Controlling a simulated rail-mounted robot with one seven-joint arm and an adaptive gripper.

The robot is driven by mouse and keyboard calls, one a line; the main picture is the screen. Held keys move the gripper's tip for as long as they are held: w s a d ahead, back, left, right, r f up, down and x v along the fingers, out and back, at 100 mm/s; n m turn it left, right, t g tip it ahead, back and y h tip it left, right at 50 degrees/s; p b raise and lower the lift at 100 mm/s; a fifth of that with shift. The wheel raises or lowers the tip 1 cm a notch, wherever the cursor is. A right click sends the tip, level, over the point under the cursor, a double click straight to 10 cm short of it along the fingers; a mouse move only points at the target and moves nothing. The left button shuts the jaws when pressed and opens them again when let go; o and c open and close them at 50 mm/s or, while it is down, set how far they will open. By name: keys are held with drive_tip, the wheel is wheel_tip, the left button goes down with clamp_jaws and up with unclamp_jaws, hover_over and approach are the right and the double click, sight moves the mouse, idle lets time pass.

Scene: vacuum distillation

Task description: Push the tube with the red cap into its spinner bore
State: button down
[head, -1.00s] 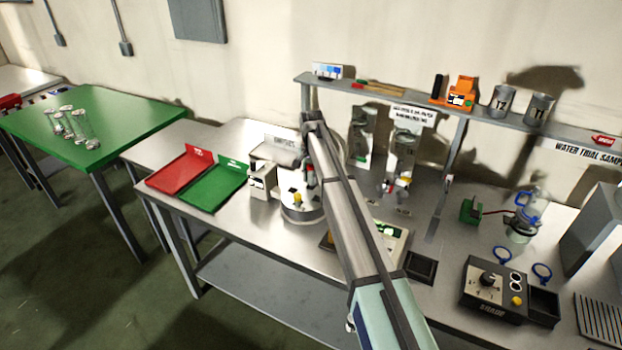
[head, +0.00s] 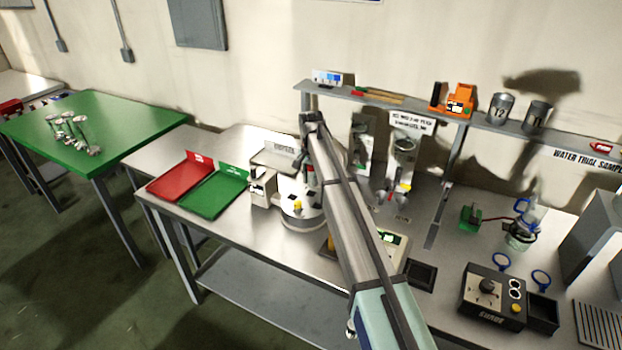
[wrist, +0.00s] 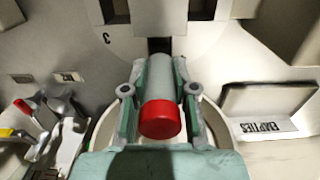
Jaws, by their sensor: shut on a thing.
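The tube (wrist: 158,80) is pale grey with a red cap (wrist: 160,119) facing the wrist camera. My gripper (wrist: 158,75) is shut on it, one green finger on each side. I cannot tell how deep the tube's far end sits. In the head view the spinner (head: 303,222) stands on the steel bench, with my gripper (head: 310,170) over it, partly hidden by my arm.
A white box-like device (head: 263,187) stands just left of the spinner. Red (head: 180,178) and green (head: 214,192) trays lie farther left. A shelf (head: 400,102) runs behind. A control box (head: 492,295) and a glass vessel (head: 522,235) stand to the right.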

drive_tip(key=shift+f, duration=0.15)
drive_tip(key=shift+f+b, duration=0.45)
drive_tip(key=shift+f, duration=0.7)
drive_tip(key=shift+f, duration=1.15)
idle(1.1)
drive_tip(key=c, duration=0.8)
unclamp_jaws()
drive_tip(key=shift+c, duration=0.2)
drive_tip(key=shift+r, duration=0.1)
wheel_tip(320, 180, up, 12)
drive_tip(key=shift+f, duration=0.1)
